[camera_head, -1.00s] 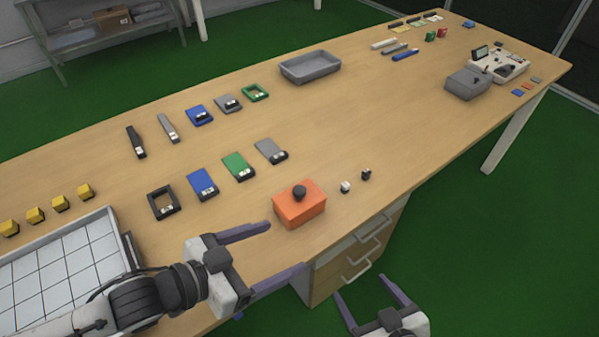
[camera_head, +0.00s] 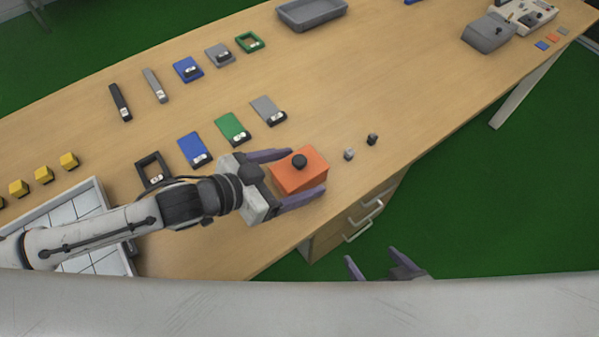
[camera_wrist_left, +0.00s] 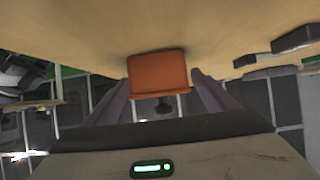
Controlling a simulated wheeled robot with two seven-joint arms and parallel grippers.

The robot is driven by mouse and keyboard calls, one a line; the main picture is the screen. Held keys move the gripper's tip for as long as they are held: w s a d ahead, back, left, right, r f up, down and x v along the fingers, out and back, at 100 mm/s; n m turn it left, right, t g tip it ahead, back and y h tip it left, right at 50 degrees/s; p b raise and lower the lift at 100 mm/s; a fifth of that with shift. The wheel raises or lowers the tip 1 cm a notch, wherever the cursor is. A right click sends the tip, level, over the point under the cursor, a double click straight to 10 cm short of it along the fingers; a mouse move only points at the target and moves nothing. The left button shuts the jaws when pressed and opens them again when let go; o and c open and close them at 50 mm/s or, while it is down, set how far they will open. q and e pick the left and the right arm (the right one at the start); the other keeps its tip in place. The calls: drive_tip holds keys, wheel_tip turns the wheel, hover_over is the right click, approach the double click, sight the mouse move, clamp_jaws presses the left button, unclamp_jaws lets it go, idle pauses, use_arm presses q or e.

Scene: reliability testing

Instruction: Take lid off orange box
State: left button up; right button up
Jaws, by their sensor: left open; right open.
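The orange box (camera_head: 300,178) stands on the wooden table near its front edge. Its orange lid (camera_head: 318,158) with a round black knob (camera_head: 299,161) is on top. My left gripper (camera_head: 297,174) is open, with one finger on each side of the box. In the left wrist view the box (camera_wrist_left: 157,72) sits between the two fingers, with the knob below it in the picture; contact cannot be told. My right gripper (camera_head: 376,264) is open and empty beyond the table's front edge, low in the head view.
A small grey cube (camera_head: 349,154) and a black one (camera_head: 372,139) lie right of the box. Blue (camera_head: 194,149), green (camera_head: 232,128) and grey (camera_head: 267,109) flat pieces lie behind it. A white gridded tray (camera_head: 92,212) is at left. The table's middle is clear.

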sight(299, 159)
use_arm(q)
drive_tip(key=shift+w+d+f, duration=0.35)
drive_tip(key=shift+d+f, duration=0.05)
drive_tip(key=shift+d, duration=0.1)
drive_tip(key=c, duration=1.2)
wheel_tip(299, 159, up, 10)
drive_tip(key=shift+r+p, duration=0.1)
drive_tip(key=shift+p, duration=0.5)
drive_tip(key=o, duration=0.5)
drive_tip(key=c, duration=0.9)
